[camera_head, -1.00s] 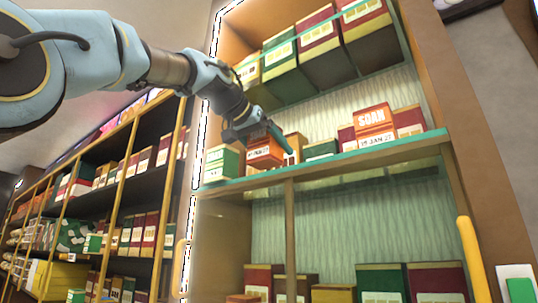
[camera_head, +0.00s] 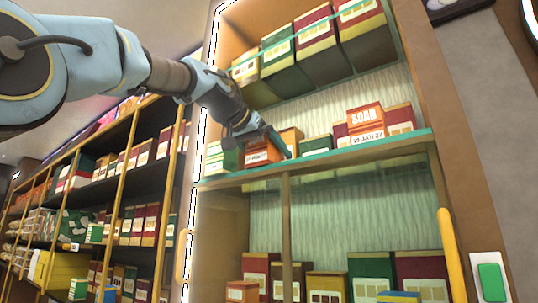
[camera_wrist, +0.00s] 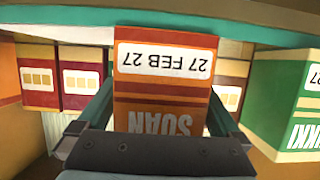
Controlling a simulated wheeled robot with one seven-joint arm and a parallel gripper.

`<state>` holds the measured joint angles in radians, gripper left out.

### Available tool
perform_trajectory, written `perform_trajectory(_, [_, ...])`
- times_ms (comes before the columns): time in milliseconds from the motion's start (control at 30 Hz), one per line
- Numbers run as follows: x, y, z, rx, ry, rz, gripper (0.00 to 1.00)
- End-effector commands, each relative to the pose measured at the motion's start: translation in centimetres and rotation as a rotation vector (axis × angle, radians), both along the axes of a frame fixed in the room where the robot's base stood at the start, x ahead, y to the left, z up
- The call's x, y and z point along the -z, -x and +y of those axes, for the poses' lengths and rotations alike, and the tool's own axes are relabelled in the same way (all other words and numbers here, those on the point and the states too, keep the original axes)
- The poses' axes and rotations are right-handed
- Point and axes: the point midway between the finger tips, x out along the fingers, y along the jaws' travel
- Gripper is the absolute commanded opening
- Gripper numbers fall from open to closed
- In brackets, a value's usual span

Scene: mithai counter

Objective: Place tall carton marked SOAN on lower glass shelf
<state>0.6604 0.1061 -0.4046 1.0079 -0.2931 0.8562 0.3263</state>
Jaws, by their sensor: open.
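An orange-red carton marked SOAN, dated 27 FEB 27 (camera_wrist: 165,62), appears upside down in the wrist view, its base by the teal-edged glass shelf. It also shows in the head view (camera_head: 258,157), partly hidden by my gripper (camera_head: 264,142). In the wrist view, my gripper (camera_wrist: 160,108) is open, with one finger on each side of this carton; I cannot tell whether they touch it. The lower glass shelf (camera_head: 335,156) carries it near the left end. Another carton marked SOAN, dated 15 JAN 27 (camera_head: 366,122), stands farther right.
A green carton (camera_head: 222,158) stands close left in the head view; it is the green one at right in the wrist view (camera_wrist: 285,100). Maroon cartons (camera_wrist: 80,80) stand behind. The upper glass shelf (camera_head: 290,42) holds several tall cartons. A yellow handle (camera_head: 449,250) is at right.

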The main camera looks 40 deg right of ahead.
Motion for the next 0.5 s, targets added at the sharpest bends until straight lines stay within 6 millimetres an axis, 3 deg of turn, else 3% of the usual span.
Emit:
perform_trajectory(167, [-0.5,0.1,1.0,-0.003,0.003,-0.002,1.00])
perform_trajectory(500, [-2.8,1.8,7.4,-0.003,0.002,-0.003,1.00])
